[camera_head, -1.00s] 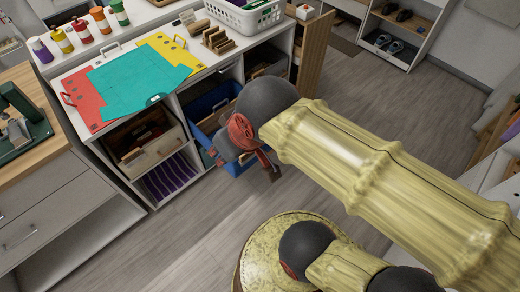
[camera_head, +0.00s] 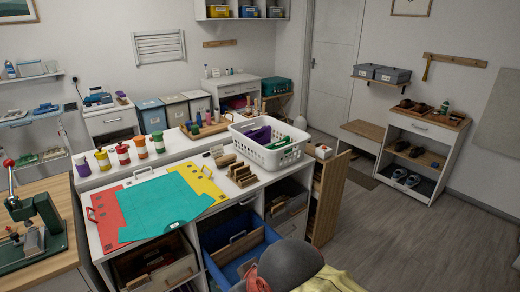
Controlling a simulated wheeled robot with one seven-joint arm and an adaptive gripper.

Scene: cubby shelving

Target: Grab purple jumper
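A purple, soft-looking item (camera_head: 258,136) lies in a white plastic basket (camera_head: 268,158) on the worktop. It may be the purple jumper, but its shape is too small to make out. Green items (camera_head: 279,142) lie beside it in the basket. My gripper's fingers are below the picture's bottom edge. Only my dark rounded wrist joint and a bit of reddish part show at the bottom centre, in front of the blue drawer and well below the basket.
Teal, red and yellow sheets (camera_head: 165,208) cover the worktop's left part. Several paint bottles (camera_head: 123,153) stand behind them. Wooden holders (camera_head: 241,174) stand beside the basket. A blue drawer (camera_head: 243,256) is pulled out below. Open floor (camera_head: 400,235) lies to the right.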

